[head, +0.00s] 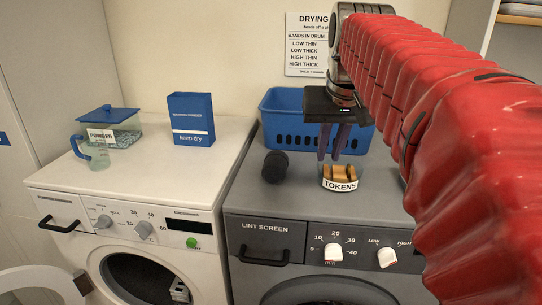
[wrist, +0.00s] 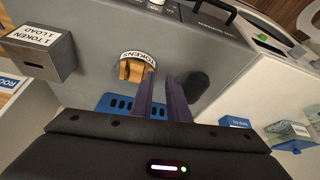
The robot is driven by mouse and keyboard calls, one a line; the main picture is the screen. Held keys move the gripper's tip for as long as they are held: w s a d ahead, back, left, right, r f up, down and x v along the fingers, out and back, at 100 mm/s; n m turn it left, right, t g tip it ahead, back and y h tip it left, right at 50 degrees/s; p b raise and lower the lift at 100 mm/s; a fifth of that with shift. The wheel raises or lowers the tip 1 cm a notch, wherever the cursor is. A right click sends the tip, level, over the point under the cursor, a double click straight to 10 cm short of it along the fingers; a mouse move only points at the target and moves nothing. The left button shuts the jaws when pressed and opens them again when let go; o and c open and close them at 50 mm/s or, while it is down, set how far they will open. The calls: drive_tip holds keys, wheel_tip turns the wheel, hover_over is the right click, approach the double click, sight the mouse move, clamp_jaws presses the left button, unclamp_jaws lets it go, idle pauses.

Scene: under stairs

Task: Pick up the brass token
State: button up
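Brass-coloured pieces (head: 341,172) stand in a small round dish (head: 341,186) labelled TOKENS, on top of the grey dryer. In the wrist view the pieces (wrist: 131,70) show inside the dish, left of the fingertips; I cannot tell them clearly apart. My gripper (head: 329,158) points down over the dryer top, at the dish's back left edge in the head view. Its two dark purple fingers are apart with nothing between them, as the wrist view also shows (wrist: 162,74). I cannot tell the exact height of the fingertips above the dish.
A blue perforated basket (head: 285,130) stands behind my gripper. A dark round object (head: 275,166) lies left of the dish. The white washer (head: 140,170) holds a powder tub (head: 108,127), a cup (head: 97,157) and a blue box (head: 191,118). A grey token box (wrist: 42,50) shows in the wrist view.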

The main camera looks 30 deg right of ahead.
drive_tip(key=d+r+m, duration=0.1)
drive_tip(key=d+r, duration=0.3)
drive_tip(key=d, duration=0.4)
drive_tip(key=shift+w+d+r+m+g, duration=0.15)
drive_tip(key=shift+d+m+g, duration=0.15)
drive_tip(key=shift+g, duration=0.1)
hover_over(349, 165)
drive_tip(key=s+a, duration=0.1)
drive_tip(key=s, duration=0.1)
drive_tip(key=f, duration=0.8)
drive_tip(key=shift+s+a, duration=0.15)
drive_tip(key=shift+s, duration=0.05)
drive_tip(key=shift+w+x, duration=0.1)
drive_tip(key=shift+x, duration=1.2)
drive_tip(key=shift+w+x, duration=0.15)
drive_tip(key=shift+x, duration=1.15)
drive_tip(key=shift+r, duration=0.1)
drive_tip(key=shift+c, duration=0.2)
